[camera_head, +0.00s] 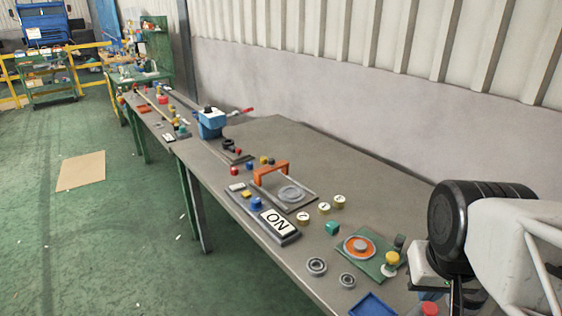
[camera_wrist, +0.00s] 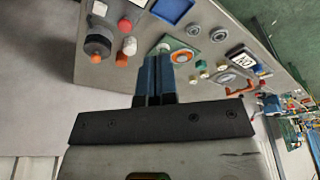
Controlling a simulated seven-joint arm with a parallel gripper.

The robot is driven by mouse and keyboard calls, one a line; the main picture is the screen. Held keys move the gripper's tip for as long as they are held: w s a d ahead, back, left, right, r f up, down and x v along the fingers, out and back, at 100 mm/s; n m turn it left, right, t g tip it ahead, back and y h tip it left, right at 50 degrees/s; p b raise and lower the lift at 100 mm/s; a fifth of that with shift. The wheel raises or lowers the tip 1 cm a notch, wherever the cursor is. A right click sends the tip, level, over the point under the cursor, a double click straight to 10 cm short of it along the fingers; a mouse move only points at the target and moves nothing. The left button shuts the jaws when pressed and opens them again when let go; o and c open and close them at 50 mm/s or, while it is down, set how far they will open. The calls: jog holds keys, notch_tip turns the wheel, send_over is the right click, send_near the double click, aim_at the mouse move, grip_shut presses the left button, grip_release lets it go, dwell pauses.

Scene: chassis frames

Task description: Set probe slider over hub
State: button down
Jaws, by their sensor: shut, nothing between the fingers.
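The orange bridge-shaped handle (camera_head: 270,170), which I take to be the probe slider, stands at the far end of a grey plate (camera_head: 296,206) with two rails. A round grey disc (camera_head: 292,194), likely the hub, lies on the plate, nearer than the handle. The handle is beside the disc, not over it. In the wrist view the orange handle (camera_wrist: 240,89) and the disc (camera_wrist: 224,77) are right of my gripper (camera_wrist: 154,62). Its two blue fingers are together and empty, apart from both. In the head view the fingers cannot be made out.
Near the plate are an ON panel (camera_head: 277,222), several yellow knobs and a green block (camera_head: 332,228). A green plate (camera_head: 383,265) with an orange ring, two metal rings and a blue tray (camera_head: 372,306) are closer. A blue machine (camera_head: 211,124) stands farther back.

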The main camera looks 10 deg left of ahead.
jog(key=c, duration=1.8)
grip_release()
